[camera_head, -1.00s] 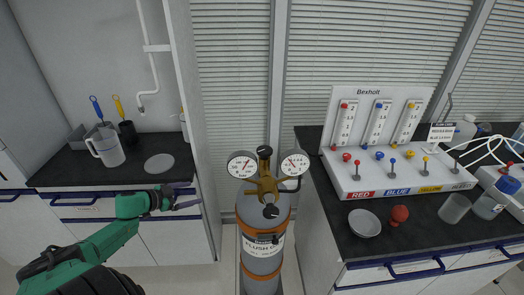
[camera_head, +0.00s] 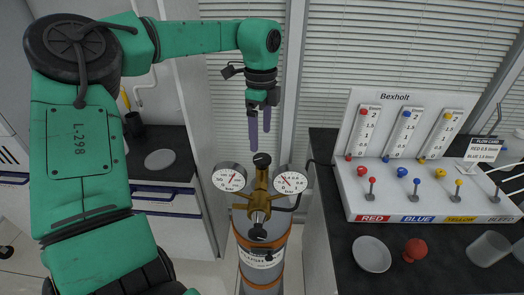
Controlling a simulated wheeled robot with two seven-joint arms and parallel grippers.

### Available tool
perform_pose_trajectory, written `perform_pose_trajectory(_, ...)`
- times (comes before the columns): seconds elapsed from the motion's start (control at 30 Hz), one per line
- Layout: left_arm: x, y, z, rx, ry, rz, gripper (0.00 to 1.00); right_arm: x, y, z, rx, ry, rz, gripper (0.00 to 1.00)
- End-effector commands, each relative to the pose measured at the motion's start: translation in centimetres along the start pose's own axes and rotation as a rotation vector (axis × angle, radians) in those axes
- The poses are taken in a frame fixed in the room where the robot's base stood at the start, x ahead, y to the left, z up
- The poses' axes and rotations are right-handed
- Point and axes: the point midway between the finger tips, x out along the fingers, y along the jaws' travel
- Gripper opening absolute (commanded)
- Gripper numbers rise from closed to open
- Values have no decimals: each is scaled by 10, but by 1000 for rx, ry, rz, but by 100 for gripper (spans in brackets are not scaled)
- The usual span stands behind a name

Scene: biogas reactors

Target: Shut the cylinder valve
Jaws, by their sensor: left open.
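The gas cylinder (camera_head: 262,252) is grey with orange bands and stands upright between the two counters. On its top is a brass valve and regulator body (camera_head: 261,196) with a black knob (camera_head: 262,160) at the upper end and another black knob (camera_head: 258,232) at the front. A left gauge (camera_head: 230,177) and a right gauge (camera_head: 290,179) flank it. My left gripper (camera_head: 260,136) points down, open and empty, with its purple fingers just above the upper black knob in the picture. I cannot tell whether a finger touches it. My right gripper is not in view.
The right counter holds a flow panel (camera_head: 420,195) with coloured valves, a white dish (camera_head: 371,254), a red ball-shaped object (camera_head: 414,249) and a clear beaker (camera_head: 488,249). The left counter, partly hidden by my arm, holds a flat disc (camera_head: 160,159). Window blinds stand behind the cylinder.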

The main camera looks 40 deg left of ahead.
Motion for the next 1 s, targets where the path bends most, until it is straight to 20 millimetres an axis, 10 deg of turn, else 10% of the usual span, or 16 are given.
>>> perform_pose_trajectory(0.3, 65, 0, 0, -1, 3, 1, 93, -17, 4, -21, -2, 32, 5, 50)
perform_pose_trajectory(0.6, 73, 0, 0, -1, 2, -2, 93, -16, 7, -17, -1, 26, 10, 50)
perform_pose_trajectory(0.83, 72, 0, 0, -1, 2, -2, 9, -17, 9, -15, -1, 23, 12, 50)
perform_pose_trajectory(1.0, 72, -1, 0, 4, 3, -3, 8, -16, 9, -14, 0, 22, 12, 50)
